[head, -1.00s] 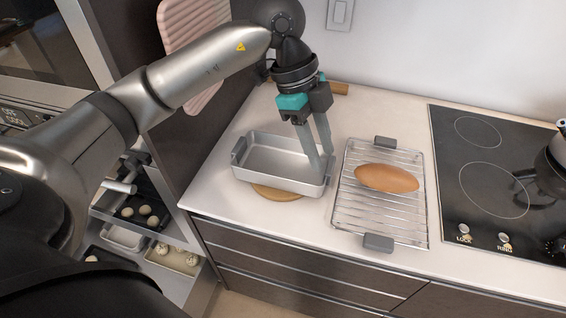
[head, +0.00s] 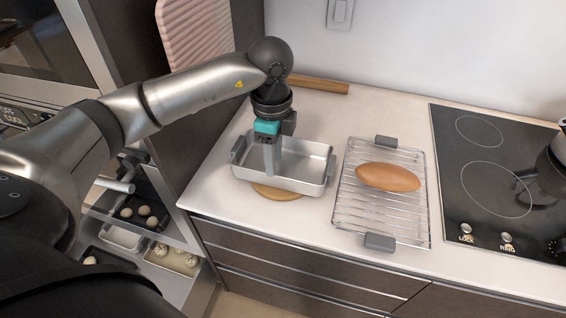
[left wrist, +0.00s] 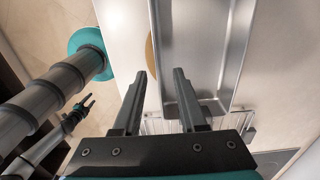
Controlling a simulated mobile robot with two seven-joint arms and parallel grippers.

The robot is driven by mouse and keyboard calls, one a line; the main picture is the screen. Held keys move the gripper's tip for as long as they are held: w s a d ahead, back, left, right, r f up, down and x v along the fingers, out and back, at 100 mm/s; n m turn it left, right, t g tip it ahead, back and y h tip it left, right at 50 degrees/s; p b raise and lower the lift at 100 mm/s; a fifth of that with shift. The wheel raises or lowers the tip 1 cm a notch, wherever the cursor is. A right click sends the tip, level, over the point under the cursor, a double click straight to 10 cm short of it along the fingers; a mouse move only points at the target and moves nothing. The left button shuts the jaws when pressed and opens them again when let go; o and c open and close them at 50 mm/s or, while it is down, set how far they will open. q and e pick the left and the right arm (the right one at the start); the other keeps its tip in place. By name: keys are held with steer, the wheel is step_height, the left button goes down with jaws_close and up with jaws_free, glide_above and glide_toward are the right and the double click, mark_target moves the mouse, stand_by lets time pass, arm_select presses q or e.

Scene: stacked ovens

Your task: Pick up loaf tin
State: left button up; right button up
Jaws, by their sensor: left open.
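The silver loaf tin (head: 312,184) stands on the counter at the left, on a round wooden board (head: 275,192), with grey handles at its ends. My left gripper (head: 272,176) points down over the middle of the tin, its fingers overlapping the tin's interior and near wall. In the left wrist view the open fingers (left wrist: 162,72) are apart, and the tin's long rim (left wrist: 160,50) shows between their tips. I cannot tell how deep the tips reach or whether they touch the wall. A small gripper, likely my right one (left wrist: 89,102), shows at the wrist view's left; its jaw state is unclear.
A wire rack (head: 385,220) with a bread loaf (head: 388,177) lies right of the tin. A cooktop (head: 495,185) is further right. A tall cabinet (head: 150,100) stands at the left, with an open drawer (head: 185,255) below. A wooden rod (head: 320,85) lies behind.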

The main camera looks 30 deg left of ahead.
arm_select(q)
step_height(320, 180, down, 5)
steer(key=shift+s+d+f, duration=0.1)
steer(key=shift+s+d, duration=0.05)
jaws_close()
stand_by(0.4)
stand_by(1.1)
